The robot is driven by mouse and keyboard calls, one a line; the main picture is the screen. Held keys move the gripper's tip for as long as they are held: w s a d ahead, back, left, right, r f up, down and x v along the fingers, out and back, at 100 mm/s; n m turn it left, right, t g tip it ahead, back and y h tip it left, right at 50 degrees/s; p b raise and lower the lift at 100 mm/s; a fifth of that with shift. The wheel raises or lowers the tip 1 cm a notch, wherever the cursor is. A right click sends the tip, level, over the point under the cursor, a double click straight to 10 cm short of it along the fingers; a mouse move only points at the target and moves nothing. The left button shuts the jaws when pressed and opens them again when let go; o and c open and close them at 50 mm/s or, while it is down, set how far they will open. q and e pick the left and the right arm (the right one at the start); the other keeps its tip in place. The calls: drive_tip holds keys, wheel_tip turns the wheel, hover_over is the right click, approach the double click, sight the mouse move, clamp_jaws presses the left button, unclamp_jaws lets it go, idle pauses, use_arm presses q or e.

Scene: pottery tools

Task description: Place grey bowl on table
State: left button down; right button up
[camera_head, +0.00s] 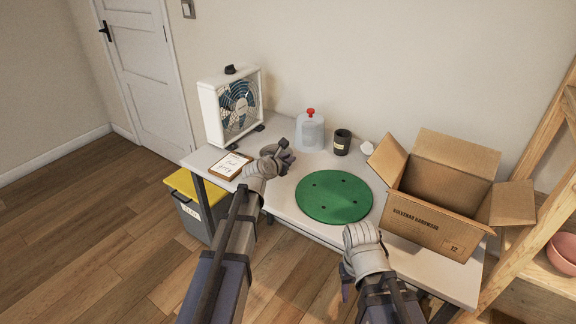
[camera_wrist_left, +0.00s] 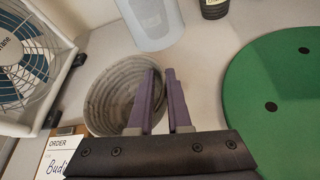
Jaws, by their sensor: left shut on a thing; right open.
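The grey bowl (camera_wrist_left: 104,101) with ringed inner walls shows in the left wrist view, at or just above the white table (camera_head: 291,204). My left gripper (camera_wrist_left: 160,88) is shut on its right-hand wall, with one purple finger inside the bowl. In the head view the bowl (camera_head: 268,153) is mostly hidden behind my left gripper (camera_head: 283,156), near the table's back left. I cannot tell whether its base touches the table. My right gripper (camera_head: 346,285) is open at the table's front edge; its fingers are mostly hidden by the wrist.
A green round board (camera_head: 334,197) lies mid-table. An open cardboard box (camera_head: 437,205) fills the right side. A yellow-lidded bin (camera_head: 196,206) stands below left.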

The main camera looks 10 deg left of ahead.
use_arm(q)
drive_tip(key=shift+f, duration=0.15)
drive_tip(key=c, duration=0.8)
unclamp_jaws()
drive_tip(key=shift+c, duration=0.2)
drive_tip(key=shift+r, duration=0.25)
drive_tip(key=p+v, duration=0.5)
drive_tip(key=v, duration=0.7)
drive_tip(key=shift+f, duration=0.1)
